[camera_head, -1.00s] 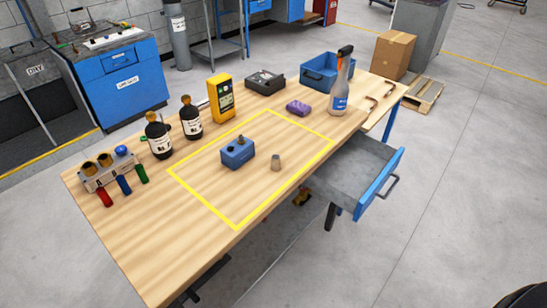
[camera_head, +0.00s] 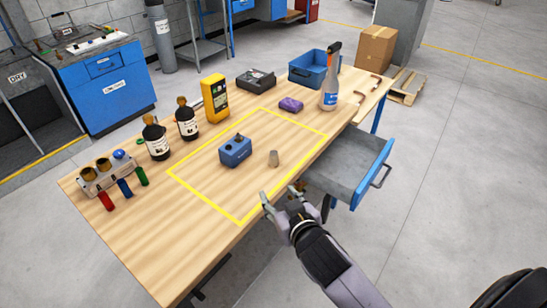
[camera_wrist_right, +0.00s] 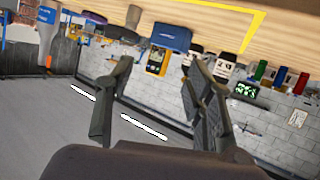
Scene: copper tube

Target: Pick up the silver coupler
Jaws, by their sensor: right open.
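The silver coupler (camera_head: 273,158) is a small, grey-brown tapered piece. It stands upright on the wooden table, inside the yellow taped outline and to the right of a blue block (camera_head: 235,151). My right gripper (camera_head: 281,193) is open and empty at the table's front edge, below the coupler in the head view and apart from it. In the right wrist view the open fingers (camera_wrist_right: 160,68) show with the coupler (camera_wrist_right: 133,16) beyond them near the top, beside the blue block (camera_wrist_right: 171,37). My left gripper is in neither view.
An open grey drawer (camera_head: 345,165) with a blue front juts out right of my right arm. Dark bottles (camera_head: 157,140), a yellow meter (camera_head: 215,98), a purple item (camera_head: 291,104), a spray bottle (camera_head: 330,85) and a blue bin (camera_head: 313,70) stand around the outline.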

